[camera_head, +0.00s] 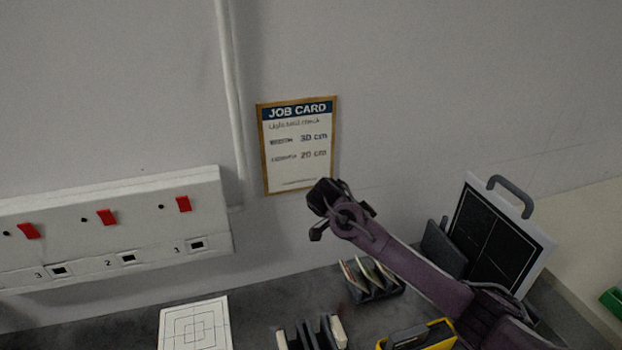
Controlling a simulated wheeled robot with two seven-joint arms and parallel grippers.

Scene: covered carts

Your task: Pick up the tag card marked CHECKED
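No marking that reads CHECKED can be made out. Several thin cards (362,272), pale with some reddish edges, stand tilted in a small dark slotted rack (378,292) on the bench below my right gripper. Their faces are turned so that no print can be read. My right gripper (318,216) reaches in from the right and hangs in front of the wall, just below the job card. Its two dark fingers look spread apart, with nothing seen between them. My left gripper is not in view.
A framed job card (298,180) hangs on the wall. A white switch panel (80,205) with red switches is at left. A white target plate (170,325), dark slotted holder (303,335), yellow case (440,343) and handled black board (545,250) are on the bench.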

